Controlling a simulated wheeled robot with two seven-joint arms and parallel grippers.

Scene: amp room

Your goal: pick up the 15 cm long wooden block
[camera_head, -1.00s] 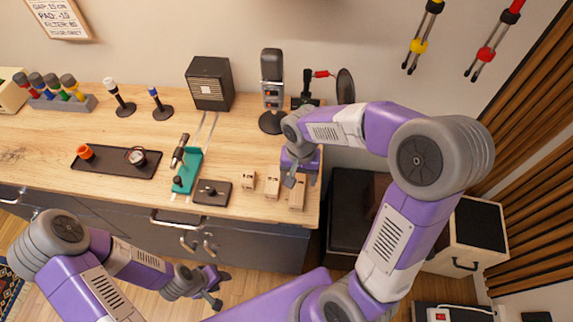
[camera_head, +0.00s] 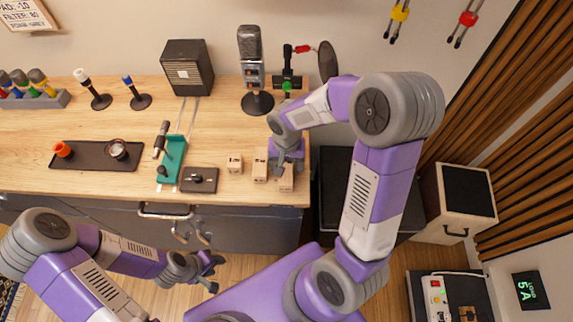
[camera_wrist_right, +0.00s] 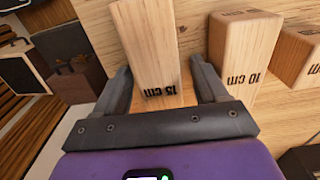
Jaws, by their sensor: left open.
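The wooden block marked 15 cm (camera_wrist_right: 150,45) stands between the two fingers of my right gripper (camera_wrist_right: 160,78) in the right wrist view, with small gaps on both sides. In the head view this block (camera_head: 287,183) is the rightmost of three, near the counter's right end, partly hidden by my right gripper (camera_head: 286,166). The right gripper is open around it. A middle wooden block (camera_wrist_right: 240,50) and a left wooden block (camera_head: 235,163) stand beside it. My left gripper (camera_head: 218,274) is open and empty, in front of the counter and away from the blocks.
The wooden counter (camera_head: 215,120) carries a black tray (camera_head: 100,162), a teal stand (camera_head: 172,160), a small dark box (camera_head: 199,180), a microphone (camera_head: 252,70) and a black speaker (camera_head: 188,68). A wooden-faced cabinet (camera_head: 467,190) stands right of the counter on the floor.

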